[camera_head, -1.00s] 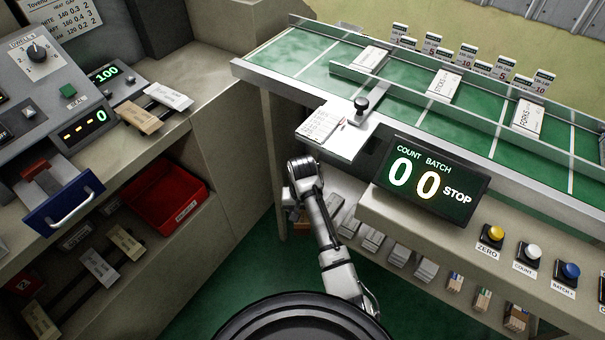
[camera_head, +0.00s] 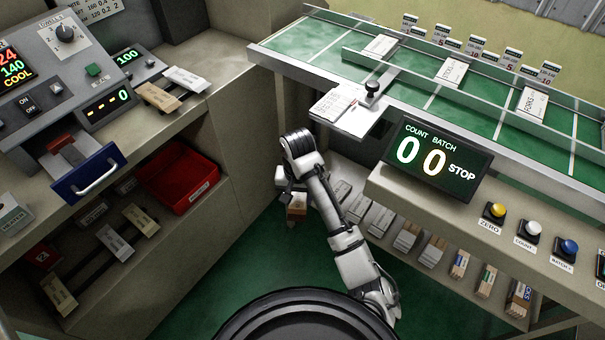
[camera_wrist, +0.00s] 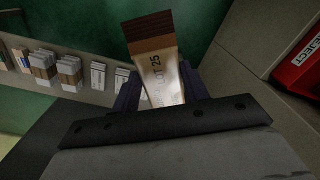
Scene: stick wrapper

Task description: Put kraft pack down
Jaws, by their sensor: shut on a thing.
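My gripper (camera_wrist: 160,78) is shut on a brown kraft pack (camera_wrist: 154,52), with one dark finger on each side of it. The pack has a dark brown end and a pale face with print that seems to read LOT 25. In the head view my gripper (camera_head: 286,184) hangs low in front of the corner between the two benches, and the pack (camera_head: 297,205) shows partly below it, clear of any surface. Another brown kraft-coloured pack (camera_head: 158,97) lies on the left bench beside a white pack (camera_head: 187,79).
A red bin (camera_head: 178,182) labelled REJECT in the wrist view sits on the left lower shelf. Several packs (camera_head: 405,238) stand on the shelf under the conveyor (camera_head: 440,107). A blue drawer (camera_head: 88,177) juts out at left. Green floor (camera_head: 235,275) is open between the benches.

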